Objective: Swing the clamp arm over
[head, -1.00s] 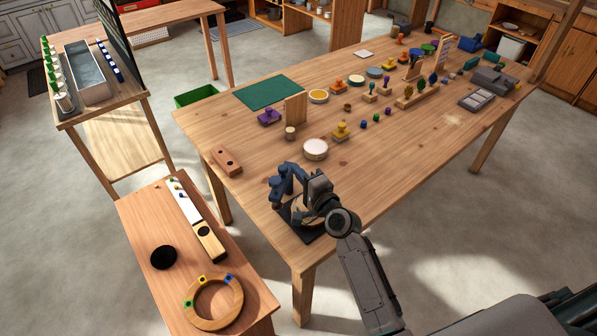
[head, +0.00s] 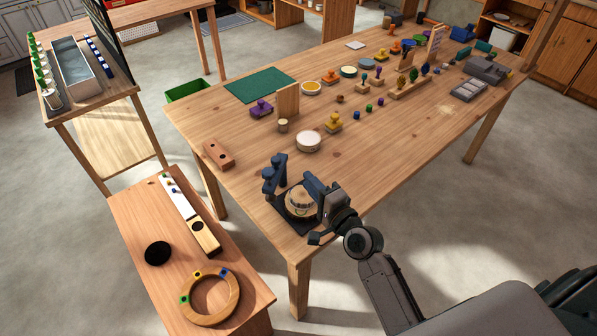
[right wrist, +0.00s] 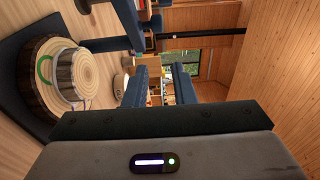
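The clamp stands on a dark square base plate (head: 305,226) at the near corner of the long table. Its blue post and clamp arm (head: 270,185) are at the plate's left side, beside the round wood slice (head: 299,203) and not over it. The slice, with bark rim and a green arc, also shows in the right wrist view (right wrist: 40,88), with blue clamp parts (right wrist: 112,43) above it. My right gripper (head: 314,213) is at the right of the slice, fingers apart and empty. In the wrist view a gap shows between its fingertips (right wrist: 160,88). My left gripper is out of view.
A white-topped round tin (head: 308,141), a wooden block with holes (head: 218,155) and a yellow stamp (head: 333,122) stand behind the clamp. A low side table (head: 140,215) with a wooden ring (head: 207,318) is at the left. Bare tabletop lies right of the clamp.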

